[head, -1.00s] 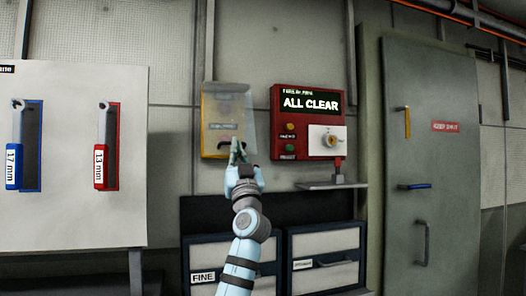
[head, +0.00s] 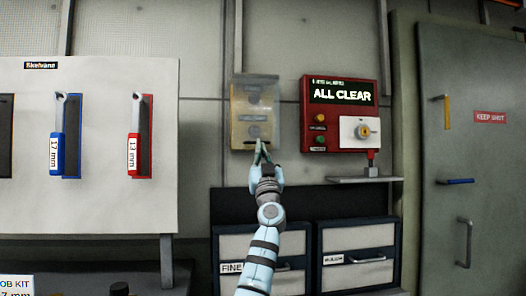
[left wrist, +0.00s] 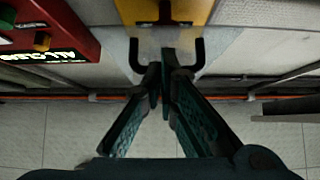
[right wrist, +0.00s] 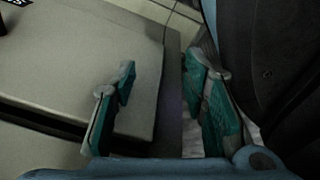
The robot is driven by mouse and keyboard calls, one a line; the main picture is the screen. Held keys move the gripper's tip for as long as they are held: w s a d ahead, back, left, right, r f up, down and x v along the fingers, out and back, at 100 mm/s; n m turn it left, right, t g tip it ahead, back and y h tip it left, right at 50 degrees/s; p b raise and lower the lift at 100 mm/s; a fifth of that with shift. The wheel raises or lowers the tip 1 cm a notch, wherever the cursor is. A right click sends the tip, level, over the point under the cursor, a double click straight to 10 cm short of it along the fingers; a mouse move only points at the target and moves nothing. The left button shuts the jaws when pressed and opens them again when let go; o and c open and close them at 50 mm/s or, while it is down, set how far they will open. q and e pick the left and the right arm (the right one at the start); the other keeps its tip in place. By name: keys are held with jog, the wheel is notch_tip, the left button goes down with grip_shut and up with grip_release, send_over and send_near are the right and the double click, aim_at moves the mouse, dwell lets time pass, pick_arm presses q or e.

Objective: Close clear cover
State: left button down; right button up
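The clear cover (head: 268,90) lies over the front of the yellow box (head: 236,125) on the wall; I cannot tell whether it sits fully flat. Its black handle (left wrist: 199,55) shows in the left wrist view, with the middle of its bar hidden by my fingertips. My left gripper (head: 260,148) is at the lower edge of the cover. In the left wrist view its fingertips (left wrist: 162,72) nearly meet, at the handle, with nothing clearly held between them. My right gripper (right wrist: 160,75) is open and empty.
A red "ALL CLEAR" panel (head: 340,128) hangs right of the box, with a small shelf (head: 365,180) below it. Drawers (head: 265,248) stand beneath. A white board (head: 105,195) with wrenches is at left, and a grey door (head: 480,210) at right.

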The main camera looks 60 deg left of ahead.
pick_arm(q)
jog(key=shift+s+r, duration=0.15)
jog(key=v, duration=0.7)
jog(key=shift+f, duration=0.35)
